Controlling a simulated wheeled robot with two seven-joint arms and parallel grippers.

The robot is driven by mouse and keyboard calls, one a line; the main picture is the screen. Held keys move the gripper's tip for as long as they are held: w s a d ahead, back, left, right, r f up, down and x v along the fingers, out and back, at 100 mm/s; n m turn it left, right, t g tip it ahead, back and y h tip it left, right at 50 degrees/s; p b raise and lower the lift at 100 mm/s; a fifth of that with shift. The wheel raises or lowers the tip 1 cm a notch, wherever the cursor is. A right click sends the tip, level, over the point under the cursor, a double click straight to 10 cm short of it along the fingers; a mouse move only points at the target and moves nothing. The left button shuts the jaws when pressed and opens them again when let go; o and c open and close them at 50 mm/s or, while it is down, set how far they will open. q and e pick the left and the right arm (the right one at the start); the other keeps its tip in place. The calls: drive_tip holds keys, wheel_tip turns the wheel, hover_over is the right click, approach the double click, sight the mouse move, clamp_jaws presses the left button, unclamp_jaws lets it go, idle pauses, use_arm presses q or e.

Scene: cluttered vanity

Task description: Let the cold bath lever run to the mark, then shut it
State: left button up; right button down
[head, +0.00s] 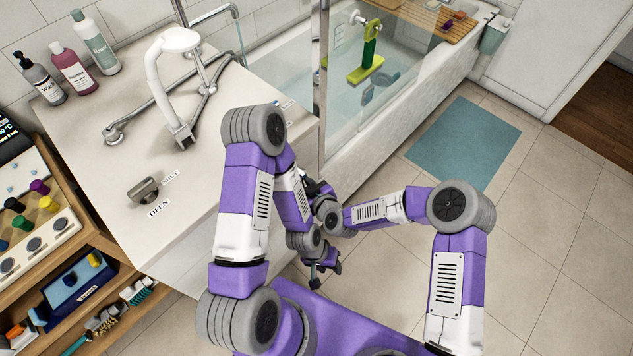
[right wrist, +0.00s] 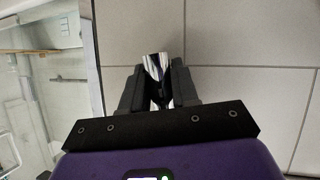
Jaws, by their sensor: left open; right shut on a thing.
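A grey metal lever (head: 143,191) sits on the pale counter between labels reading OPEN and SHUT. More small labels (head: 285,104) lie at the counter's right edge; my left arm hides the area beside them. Pale water stands in the bath (head: 402,112) behind a glass screen; I cannot make out a fill mark. My left gripper (head: 328,268) is open and empty, low in front of the counter. My right gripper (head: 314,188) is partly hidden by my arms. In the right wrist view it (right wrist: 157,85) is shut on a shiny metal thing (right wrist: 154,66), which I cannot identify.
A white curved fixture (head: 172,70) with chrome parts stands on the counter, with several bottles (head: 72,68) behind. A green upright piece (head: 368,52) shows in the bath. A wooden shelf unit (head: 108,278) stands left. Tiled floor (head: 540,215) is open at right, beyond a blue mat (head: 466,142).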

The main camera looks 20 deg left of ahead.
sight(300, 172)
drive_tip(key=shift+s+a+m+g, duration=0.25)
drive_tip(key=shift+s+m+g, duration=0.3)
drive_tip(key=shift+s, duration=0.2)
drive_tip(key=c, duration=0.9)
unclamp_jaws()
drive_tip(key=shift+c, duration=0.2)
drive_tip(key=shift+r, duration=0.5)
wheel_tip(300, 172, up, 9)
drive_tip(key=p, duration=0.2)
drive_tip(key=shift+p, duration=0.3)
